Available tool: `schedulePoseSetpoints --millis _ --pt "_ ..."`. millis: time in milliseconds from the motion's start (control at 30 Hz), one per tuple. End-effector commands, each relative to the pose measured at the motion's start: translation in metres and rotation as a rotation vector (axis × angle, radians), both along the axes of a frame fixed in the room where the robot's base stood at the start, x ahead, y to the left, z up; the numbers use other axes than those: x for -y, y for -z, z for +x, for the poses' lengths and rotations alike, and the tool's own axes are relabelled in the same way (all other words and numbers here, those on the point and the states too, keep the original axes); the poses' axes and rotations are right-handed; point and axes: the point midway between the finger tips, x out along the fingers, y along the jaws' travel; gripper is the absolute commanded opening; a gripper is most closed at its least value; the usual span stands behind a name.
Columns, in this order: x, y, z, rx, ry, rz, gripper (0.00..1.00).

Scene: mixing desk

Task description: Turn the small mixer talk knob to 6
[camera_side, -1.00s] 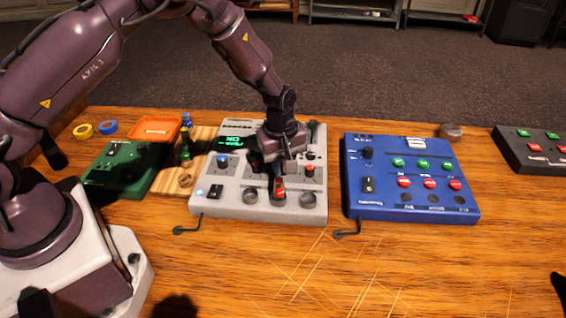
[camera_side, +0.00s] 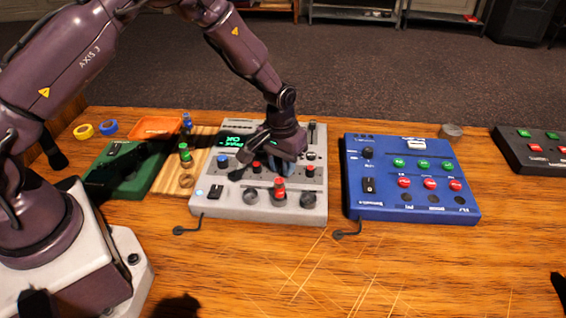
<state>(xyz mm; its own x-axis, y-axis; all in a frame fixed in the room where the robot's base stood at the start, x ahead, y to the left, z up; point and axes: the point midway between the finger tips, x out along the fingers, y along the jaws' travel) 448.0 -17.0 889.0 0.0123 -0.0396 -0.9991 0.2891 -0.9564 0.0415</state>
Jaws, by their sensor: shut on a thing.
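The grey mixer (camera_side: 232,207) lies on the wooden desk, with a green lit display (camera_side: 233,141) at its upper left. A red knob (camera_side: 279,189) stands in the middle of its front row, between two dark round knobs (camera_side: 250,197) (camera_side: 308,200). My gripper (camera_side: 277,177) reaches down over the mixer and is shut at the red knob. The fingers partly hide the panel behind it, and the exact contact is hard to see. The knob's pointer and scale are too small to read.
A blue knob (camera_side: 222,161) and small red knobs (camera_side: 256,167) (camera_side: 309,171) stand close by on the mixer.

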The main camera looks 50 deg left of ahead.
Motion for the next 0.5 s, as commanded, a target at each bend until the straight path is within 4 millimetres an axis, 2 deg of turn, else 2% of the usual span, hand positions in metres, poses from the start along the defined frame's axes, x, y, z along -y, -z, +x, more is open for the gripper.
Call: schedulePoseSetpoints --millis 500 --pt "-0.0005 -0.001 0.0009 0.0 0.487 -0.001 0.0"
